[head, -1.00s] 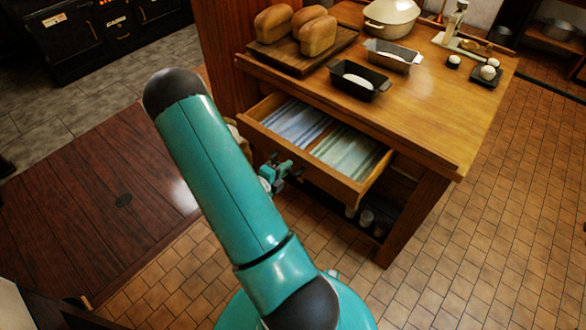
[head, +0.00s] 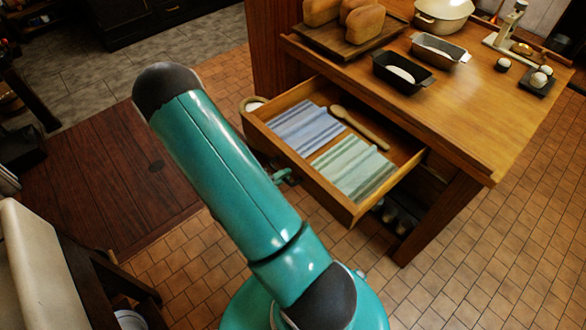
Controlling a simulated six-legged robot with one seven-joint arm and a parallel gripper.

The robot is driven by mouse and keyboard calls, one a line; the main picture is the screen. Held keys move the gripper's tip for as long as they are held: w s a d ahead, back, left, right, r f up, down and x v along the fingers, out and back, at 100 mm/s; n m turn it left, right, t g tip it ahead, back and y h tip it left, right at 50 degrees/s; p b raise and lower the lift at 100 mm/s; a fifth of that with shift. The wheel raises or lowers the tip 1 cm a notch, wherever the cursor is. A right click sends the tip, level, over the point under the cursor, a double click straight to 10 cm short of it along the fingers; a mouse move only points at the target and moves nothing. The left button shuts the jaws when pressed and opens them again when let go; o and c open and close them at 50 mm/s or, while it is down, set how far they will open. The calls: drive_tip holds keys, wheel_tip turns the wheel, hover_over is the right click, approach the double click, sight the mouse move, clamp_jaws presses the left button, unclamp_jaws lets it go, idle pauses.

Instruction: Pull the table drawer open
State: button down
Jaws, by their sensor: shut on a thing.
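The wooden table drawer (head: 328,200) is pulled well out from under the table top (head: 470,130). Inside it lie a folded blue striped cloth (head: 304,127), a folded green striped cloth (head: 352,167) and a wooden spoon (head: 362,130). My gripper (head: 287,176), mostly hidden behind my teal arm, is at the middle of the drawer's front face. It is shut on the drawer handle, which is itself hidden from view.
On the table stand a board (head: 345,48) with several loaves, two loaf tins (head: 402,73) (head: 441,50), a cream pot (head: 443,14) and a scale (head: 508,28). A pale-topped counter (head: 35,255) is at the lower left. The tiled floor at right is clear.

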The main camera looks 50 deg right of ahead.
drive_tip(key=shift+w+a, duration=0.25)
drive_tip(key=shift+a, duration=0.3)
drive_tip(key=c, duration=1.5)
unclamp_jaws()
drive_tip(key=shift+s, duration=0.1)
drive_tip(key=shift+c, duration=0.2)
drive_tip(key=v, duration=1.3)
drive_tip(key=shift+a, duration=0.35)
drive_tip(key=shift+r, duration=0.1)
